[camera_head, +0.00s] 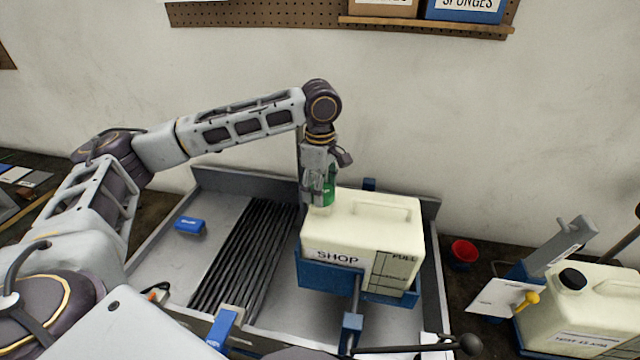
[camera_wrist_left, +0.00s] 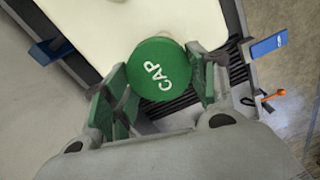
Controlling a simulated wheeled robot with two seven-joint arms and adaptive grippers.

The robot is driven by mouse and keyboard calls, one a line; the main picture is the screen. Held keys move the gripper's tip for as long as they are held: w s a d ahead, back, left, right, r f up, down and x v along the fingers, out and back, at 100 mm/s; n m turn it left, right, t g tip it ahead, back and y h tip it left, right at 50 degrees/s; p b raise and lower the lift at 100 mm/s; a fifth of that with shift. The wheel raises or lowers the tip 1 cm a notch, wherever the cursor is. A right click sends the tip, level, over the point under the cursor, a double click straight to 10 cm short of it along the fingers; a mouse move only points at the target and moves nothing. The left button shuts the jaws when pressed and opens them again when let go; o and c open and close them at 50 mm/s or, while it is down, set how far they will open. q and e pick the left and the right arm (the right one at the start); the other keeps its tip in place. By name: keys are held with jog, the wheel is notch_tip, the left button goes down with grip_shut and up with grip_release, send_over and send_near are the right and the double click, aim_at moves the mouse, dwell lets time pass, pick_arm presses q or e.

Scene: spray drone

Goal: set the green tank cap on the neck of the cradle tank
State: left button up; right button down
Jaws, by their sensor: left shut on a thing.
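The green tank cap (camera_wrist_left: 160,70), marked CAP, is between the fingers of my left gripper (camera_wrist_left: 155,88) in the left wrist view. In the head view the green cap (camera_head: 328,192) shows partly behind the fingers of the left gripper (camera_head: 319,190), which point down. The cradle tank (camera_head: 362,222) is cream-coloured, marked SHOP, and sits in a blue cradle (camera_head: 330,279). The cap is at the tank's back left corner. My right gripper is not in view.
A grey tray (camera_head: 155,258) surrounds the cradle, with black ribbed strips (camera_head: 245,255) and a small blue block (camera_head: 189,225) on the left.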

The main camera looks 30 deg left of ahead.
pick_arm(q)
jog(key=shift+f, duration=0.5)
dwell(0.9)
jog(key=o, duration=1)
jog(key=shift+o, duration=0.2)
notch_tip(320, 180, up, 12)
jog(key=shift+f, duration=0.1)
dwell(1.0)
